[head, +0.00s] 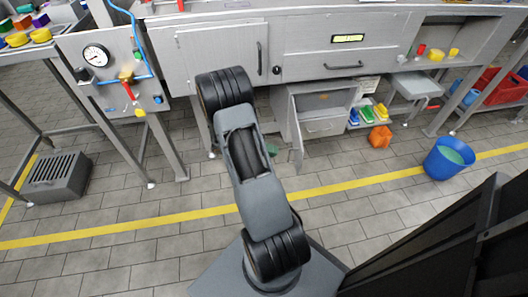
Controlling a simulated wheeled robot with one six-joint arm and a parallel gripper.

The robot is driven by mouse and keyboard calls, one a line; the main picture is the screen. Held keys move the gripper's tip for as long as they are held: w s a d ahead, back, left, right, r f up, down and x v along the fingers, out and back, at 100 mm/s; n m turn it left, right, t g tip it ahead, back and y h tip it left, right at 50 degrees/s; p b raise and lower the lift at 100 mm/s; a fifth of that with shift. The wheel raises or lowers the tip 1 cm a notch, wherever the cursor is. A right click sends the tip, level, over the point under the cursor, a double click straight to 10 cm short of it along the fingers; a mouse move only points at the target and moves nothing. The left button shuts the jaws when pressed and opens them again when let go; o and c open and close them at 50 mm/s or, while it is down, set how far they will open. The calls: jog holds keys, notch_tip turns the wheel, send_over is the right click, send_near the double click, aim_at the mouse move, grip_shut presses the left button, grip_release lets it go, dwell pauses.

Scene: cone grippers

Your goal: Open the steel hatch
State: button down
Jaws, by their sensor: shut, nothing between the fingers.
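A steel hatch (218,50), a flat grey panel with a dark vertical handle (259,58) near its right edge, is in the front of the steel bench, at the upper middle left of the head view. It looks shut, though a small gap could not be told from here. My arm rises from the bottom middle and its black upper joint covers the hatch's lower part. My gripper does not show in this view, so its place relative to the handle cannot be seen.
A drawer (345,62) with a dark handle is right of the hatch. Below, a cabinet door (296,132) stands open. A gauge panel (112,68) with a blue hose is at left. A blue bucket (440,165) and orange object (380,137) are on the floor at right.

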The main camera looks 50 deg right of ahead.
aim_at(301, 154)
jog(key=b+x, duration=0.1)
jog(key=x, duration=0.2)
jog(key=b+x, duration=0.1)
jog(key=x, duration=0.2)
jog(key=shift+s+d+r, duration=0.1)
jog(key=shift+s+d, duration=0.15)
jog(key=shift+s, duration=0.1)
jog(key=shift+s+d+r+b, duration=0.1)
jog(key=shift+s+d+b, duration=0.35)
jog(key=shift+s+d, duration=0.1)
